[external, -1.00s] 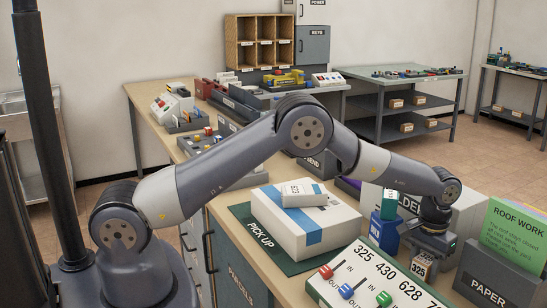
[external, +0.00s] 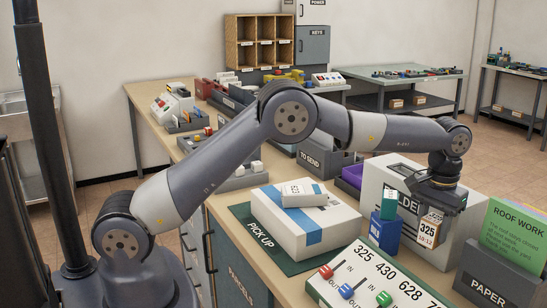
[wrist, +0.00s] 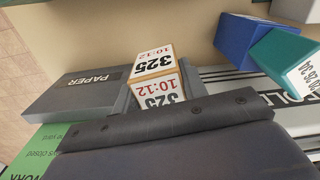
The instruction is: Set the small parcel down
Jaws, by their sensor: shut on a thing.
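The small parcel (external: 429,231) is a little tan box with white labels reading 325 and 10:12. My gripper (external: 433,214) is shut on it and holds it raised above the counter, in front of the large white box (external: 374,178). In the wrist view the parcel (wrist: 152,66) sits between the fingers of my gripper (wrist: 155,84), with two labelled faces showing. The green PICK UP mat (external: 247,213) lies to the left on the counter. It bears a large white parcel with a blue stripe (external: 284,231), with a smaller white 325 packet (external: 304,193) on top.
A blue block holder (external: 384,233) with a teal piece stands just left of the held parcel. A white number board (external: 390,285) with coloured knobs is in front. The grey PAPER holder (external: 488,275) with a green sheet is at right. A TO SEND bin (external: 322,163) stands behind.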

